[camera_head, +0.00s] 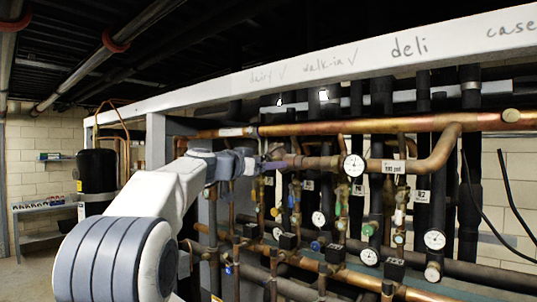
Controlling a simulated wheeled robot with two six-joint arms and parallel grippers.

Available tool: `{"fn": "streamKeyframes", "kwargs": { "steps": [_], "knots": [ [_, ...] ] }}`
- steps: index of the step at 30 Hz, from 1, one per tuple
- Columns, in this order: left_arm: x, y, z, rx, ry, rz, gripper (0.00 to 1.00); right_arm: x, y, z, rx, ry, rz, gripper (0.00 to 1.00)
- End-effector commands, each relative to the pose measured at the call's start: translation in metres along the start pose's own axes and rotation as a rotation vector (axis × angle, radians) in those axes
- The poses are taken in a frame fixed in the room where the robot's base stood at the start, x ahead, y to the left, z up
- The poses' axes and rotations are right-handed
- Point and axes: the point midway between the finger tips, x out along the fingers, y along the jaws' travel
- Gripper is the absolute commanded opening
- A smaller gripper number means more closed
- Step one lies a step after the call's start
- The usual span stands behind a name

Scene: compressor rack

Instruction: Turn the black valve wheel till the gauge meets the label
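My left arm comes in from the lower left and reaches to the copper pipework. My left gripper (262,164) is at the left end of a short copper pipe (320,162); its fingers are too small and dark to tell whether they are open or shut. I cannot clearly make out the black valve wheel; the gripper covers the pipe's end. A round white gauge (354,165) sits on this pipe to the right of the gripper; its needle is too small to read. A white label (392,167) with small print hangs just right of the gauge. My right gripper is not in view.
A white beam (330,64) with handwriting crosses above the pipes. Several other gauges, such as one at lower right (434,240), and coloured valves crowd the rack below. A black tank (97,180) and shelf (45,207) stand at the left. Black cables hang at the right.

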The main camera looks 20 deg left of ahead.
Motion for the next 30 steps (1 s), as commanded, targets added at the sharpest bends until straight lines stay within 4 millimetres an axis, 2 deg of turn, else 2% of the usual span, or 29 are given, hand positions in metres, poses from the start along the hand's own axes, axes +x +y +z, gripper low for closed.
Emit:
{"fn": "streamKeyframes", "kwargs": {
  "steps": [10, 11, 15, 17, 30],
  "knots": [
    [0.0033, -0.0013, 0.0007, 0.000, 0.000, -0.003, 0.81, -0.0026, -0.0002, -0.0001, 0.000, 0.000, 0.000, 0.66],
    [0.0033, -0.0013, 0.0006, 0.000, 0.000, -0.003, 0.74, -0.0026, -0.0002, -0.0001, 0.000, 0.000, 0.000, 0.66],
    [0.0032, -0.0013, 0.0006, 0.000, 0.000, -0.003, 0.20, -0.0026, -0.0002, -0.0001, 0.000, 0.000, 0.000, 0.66],
    [0.0032, -0.0012, 0.0006, 0.000, 0.000, -0.003, 0.00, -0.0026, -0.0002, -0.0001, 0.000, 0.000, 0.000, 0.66],
    [0.0030, -0.0003, 0.0021, -0.093, 0.001, -0.002, 0.00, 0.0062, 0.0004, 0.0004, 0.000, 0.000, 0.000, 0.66]
  ]
}}
